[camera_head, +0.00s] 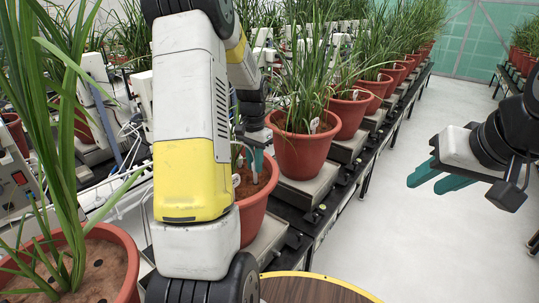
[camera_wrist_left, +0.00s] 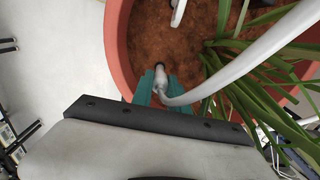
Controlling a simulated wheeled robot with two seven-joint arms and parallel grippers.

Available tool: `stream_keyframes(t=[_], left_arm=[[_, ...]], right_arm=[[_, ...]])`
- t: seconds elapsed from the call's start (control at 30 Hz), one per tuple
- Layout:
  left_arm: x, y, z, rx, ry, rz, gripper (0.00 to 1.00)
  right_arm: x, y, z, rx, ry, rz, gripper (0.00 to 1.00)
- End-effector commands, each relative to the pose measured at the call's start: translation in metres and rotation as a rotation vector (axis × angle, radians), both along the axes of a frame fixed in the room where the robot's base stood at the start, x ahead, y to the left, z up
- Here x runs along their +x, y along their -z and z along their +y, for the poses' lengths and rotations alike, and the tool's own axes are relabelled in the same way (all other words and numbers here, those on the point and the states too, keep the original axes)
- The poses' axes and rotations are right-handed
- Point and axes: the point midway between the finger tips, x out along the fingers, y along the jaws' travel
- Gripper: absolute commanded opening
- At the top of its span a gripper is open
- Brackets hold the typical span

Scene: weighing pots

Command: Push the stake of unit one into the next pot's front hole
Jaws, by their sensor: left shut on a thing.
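The pot (camera_head: 254,217) at my left gripper is terracotta with brown soil and stands on a scale, partly hidden by my left arm. Its rim (camera_wrist_left: 116,45) and soil (camera_wrist_left: 165,40) fill much of the wrist view. My left gripper (camera_head: 254,156) is low over this pot. In the wrist view its teal fingers (camera_wrist_left: 156,88) are shut on a pale stake (camera_wrist_left: 160,76) with a thick white cable (camera_wrist_left: 235,68). The stake's tip is at the soil near the rim, by a small dark spot; its depth is unclear. My right gripper (camera_head: 436,181) is open and empty over the aisle.
A potted plant (camera_head: 302,153) stands just behind on its own scale, with more pots in a row beyond. Another pot (camera_head: 122,257) with holes in its soil is at front left. Long leaves (camera_wrist_left: 255,100) hang beside my left gripper. The floor at right is clear.

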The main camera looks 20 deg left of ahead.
Motion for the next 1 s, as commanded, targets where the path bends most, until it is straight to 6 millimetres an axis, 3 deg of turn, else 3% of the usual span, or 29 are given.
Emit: stream_keyframes(t=[1.0], left_arm=[[0.000, 0.021, 0.000, 0.000, 0.000, 0.001, 0.00]], right_arm=[[0.000, 0.000, 0.000, 0.000, 0.000, 0.000, 0.36]])
